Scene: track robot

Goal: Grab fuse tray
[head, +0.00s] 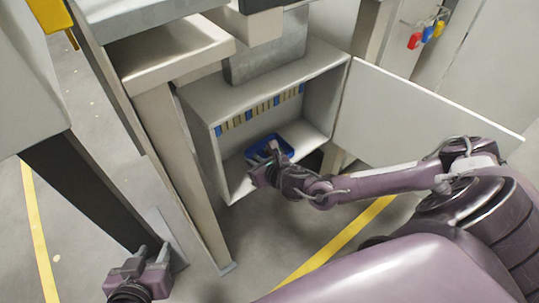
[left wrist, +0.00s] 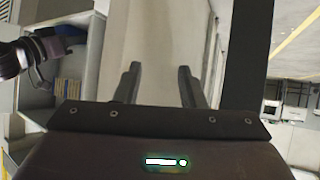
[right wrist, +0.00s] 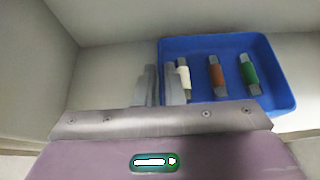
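In the head view the tray (head: 284,143) sits on the floor of an open grey cabinet. My right gripper (right wrist: 160,85) is at the tray's left wall, its fingers close together on either side of that wall; it seems shut on it. It also shows in the head view (head: 262,165), partly covering the tray. My left gripper (left wrist: 157,85) is open and empty, low at the left in the head view (head: 150,255).
The cabinet (head: 200,100) has a row of blue and yellow parts (head: 262,107) on its back wall. Its door (head: 410,115) stands open to the right. A table leg (head: 180,170) stands left of the cabinet. Coloured padlocks (head: 427,34) hang at upper right.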

